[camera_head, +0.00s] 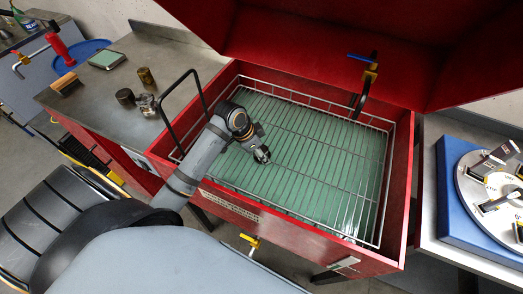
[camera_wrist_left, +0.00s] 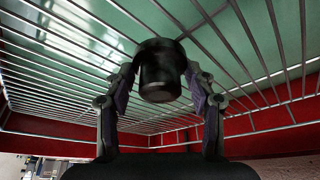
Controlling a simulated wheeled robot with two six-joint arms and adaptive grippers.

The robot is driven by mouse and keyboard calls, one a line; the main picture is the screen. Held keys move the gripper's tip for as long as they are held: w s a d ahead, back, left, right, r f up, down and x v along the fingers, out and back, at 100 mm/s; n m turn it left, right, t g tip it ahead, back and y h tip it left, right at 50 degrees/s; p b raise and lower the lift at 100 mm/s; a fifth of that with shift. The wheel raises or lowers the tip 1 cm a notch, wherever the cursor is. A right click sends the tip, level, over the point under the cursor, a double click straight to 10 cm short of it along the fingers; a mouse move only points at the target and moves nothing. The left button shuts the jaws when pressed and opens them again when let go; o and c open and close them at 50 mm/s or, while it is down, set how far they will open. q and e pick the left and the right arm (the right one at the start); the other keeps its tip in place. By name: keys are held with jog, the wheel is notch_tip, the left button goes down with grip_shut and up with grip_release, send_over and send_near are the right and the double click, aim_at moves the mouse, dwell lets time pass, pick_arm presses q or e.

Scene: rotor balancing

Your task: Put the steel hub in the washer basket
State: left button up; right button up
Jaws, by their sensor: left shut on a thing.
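My left gripper (camera_head: 262,156) reaches over the red washer's wall and is inside the outline of the wire washer basket (camera_head: 385,190). In the left wrist view, the left gripper (camera_wrist_left: 160,85) is shut on a dark, round steel hub (camera_wrist_left: 161,78), gripped by its sides between both fingers. The basket's wires (camera_wrist_left: 255,60) lie beyond the hub. I cannot tell whether the hub touches the basket floor. In the head view the hub is mostly hidden by the gripper. My right gripper is not in view.
The red washer's lid (camera_head: 350,40) stands open above the basket. A black handle (camera_head: 182,100) rises at its left. The bench on the left holds a dark cylinder (camera_head: 124,97), a brass cylinder (camera_head: 146,76) and a shiny metal part (camera_head: 146,104). The basket's right side is clear.

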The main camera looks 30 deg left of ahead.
pick_arm(q)
jog(key=o, duration=1.5)
jog(key=shift+f, duration=0.1)
jog(key=shift+c, duration=0.2)
jog(key=p+v, duration=0.1)
jog(key=v, duration=1.1)
